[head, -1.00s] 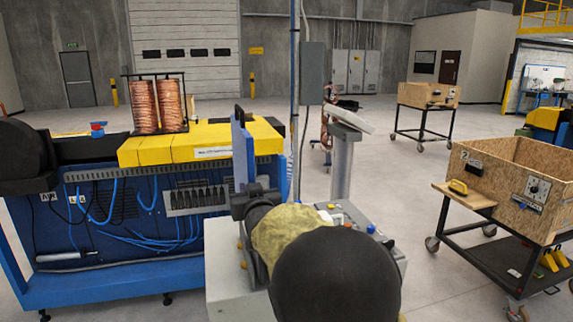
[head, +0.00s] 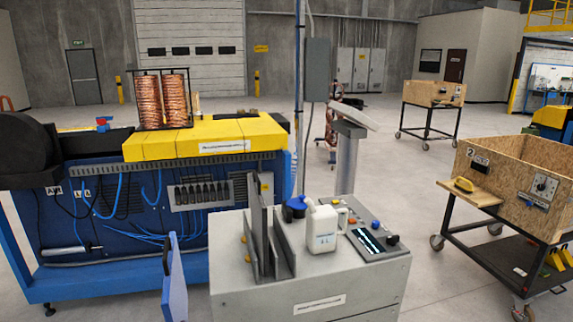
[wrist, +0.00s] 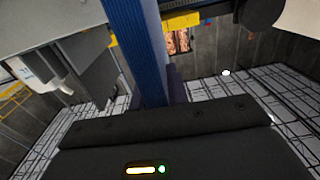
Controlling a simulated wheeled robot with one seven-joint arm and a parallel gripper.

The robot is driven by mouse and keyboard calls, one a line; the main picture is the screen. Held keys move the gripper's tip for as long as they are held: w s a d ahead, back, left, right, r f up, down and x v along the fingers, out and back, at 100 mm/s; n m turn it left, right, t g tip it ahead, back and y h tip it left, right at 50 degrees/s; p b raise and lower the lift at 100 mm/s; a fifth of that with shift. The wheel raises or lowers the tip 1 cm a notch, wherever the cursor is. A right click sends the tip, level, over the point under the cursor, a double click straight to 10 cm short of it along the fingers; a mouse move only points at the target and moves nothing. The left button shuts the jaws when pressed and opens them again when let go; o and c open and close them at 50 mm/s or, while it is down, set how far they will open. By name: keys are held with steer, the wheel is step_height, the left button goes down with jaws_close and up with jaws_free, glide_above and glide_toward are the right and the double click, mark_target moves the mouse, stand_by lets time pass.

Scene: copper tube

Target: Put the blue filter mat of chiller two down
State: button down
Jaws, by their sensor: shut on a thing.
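The blue filter mat (head: 175,283) is a thin panel held on edge, slightly tilted, low in the head view, left of the grey cabinet (head: 300,292). It stands apart from the cabinet in the picture, and its lower end is cut off. In the wrist view the mat (wrist: 138,45) runs up from my gripper (wrist: 163,92), which is shut on it. In the head view only a small dark part of my gripper (head: 166,258) shows at the mat's edge. Upright grey plates (head: 282,245) stand on the cabinet's left part.
A white jug (head: 322,228) and a button panel (head: 376,241) are on the cabinet. The blue machine (head: 130,220) with a yellow top is behind the mat. A plywood box marked 2 (head: 515,185) sits on a cart at right. Open floor lies between cabinet and cart.

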steer(key=s+f+h, duration=0.1)
steer(key=s+f, duration=0.5)
steer(key=f, duration=0.2)
steer(key=s+d+f+m+h, duration=0.2)
steer(key=d+f+m+h, duration=0.45)
steer(key=f, duration=0.85)
steer(key=w+d+h+p, duration=0.15)
steer(key=w+d, duration=0.25)
steer(key=d, duration=1.1)
steer(key=w+d+h, duration=0.2)
steer(key=w+d, duration=0.2)
steer(key=d, duration=1.1)
steer(key=s+d+r+n+y+p, duration=0.1)
steer(key=d+r+n+y, duration=0.2)
steer(key=d+r+y, duration=0.2)
steer(key=shift+d+r+t, duration=0.4)
steer(key=shift+d+r, duration=0.15)
steer(key=shift+d, duration=0.65)
steer(key=shift+a, duration=0.1)
